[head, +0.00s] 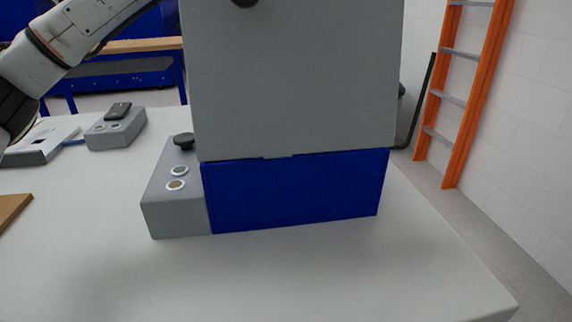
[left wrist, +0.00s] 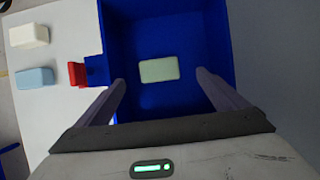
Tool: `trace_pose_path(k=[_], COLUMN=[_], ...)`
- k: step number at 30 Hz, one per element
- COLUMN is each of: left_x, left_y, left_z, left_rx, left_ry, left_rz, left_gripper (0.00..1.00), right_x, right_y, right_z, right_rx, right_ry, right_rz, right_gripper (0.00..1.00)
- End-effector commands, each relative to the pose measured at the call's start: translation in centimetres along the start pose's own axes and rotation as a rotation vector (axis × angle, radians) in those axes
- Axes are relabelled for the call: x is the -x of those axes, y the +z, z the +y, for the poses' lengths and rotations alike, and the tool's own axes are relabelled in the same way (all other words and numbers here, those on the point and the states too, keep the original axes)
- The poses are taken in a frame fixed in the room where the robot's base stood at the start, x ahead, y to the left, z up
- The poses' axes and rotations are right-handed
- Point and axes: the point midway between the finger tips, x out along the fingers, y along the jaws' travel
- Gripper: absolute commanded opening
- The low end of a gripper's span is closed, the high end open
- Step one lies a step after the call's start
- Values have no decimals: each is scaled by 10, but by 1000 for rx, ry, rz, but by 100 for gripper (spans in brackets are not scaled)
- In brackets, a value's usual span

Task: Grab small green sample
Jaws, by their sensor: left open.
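The small pale green sample (left wrist: 159,69) is a rounded block lying on the floor of a blue bin (left wrist: 218,28) in the left wrist view. My left gripper (left wrist: 160,79) is open, its two fingers apart on either side of the sample in the picture and not closed on it. I cannot tell how far above the sample the fingertips are. In the head view my left arm comes in at the upper left; its gripper and the sample are not visible there. My right gripper is in neither view.
A white block (left wrist: 29,36) and a light blue block (left wrist: 34,77) lie on the table left of the bin, with a red part (left wrist: 77,74) at its wall. A grey and blue machine (head: 290,190) stands on the white table (head: 330,280). An orange ladder (head: 467,90) stands behind.

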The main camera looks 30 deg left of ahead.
Motion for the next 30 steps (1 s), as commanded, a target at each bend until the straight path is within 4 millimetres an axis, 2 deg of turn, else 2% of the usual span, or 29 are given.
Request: trace_pose_path(k=[6,14,21,24,30], left_x=[-35,-57,-92,-99,-100], left_y=[-5,-5,-7,-6,-6], left_z=[0,1,4,4,4], left_rx=[-6,-4,-5,-5,-4], left_ry=[6,5,4,4,4], left_rz=[19,15,14,13,12], left_gripper=[92,92,92,92,92], right_x=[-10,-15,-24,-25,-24], right_y=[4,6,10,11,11], right_z=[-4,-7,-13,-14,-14], right_rx=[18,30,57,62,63], right_ry=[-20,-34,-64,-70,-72], right_rz=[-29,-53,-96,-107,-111], right_gripper=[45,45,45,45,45])
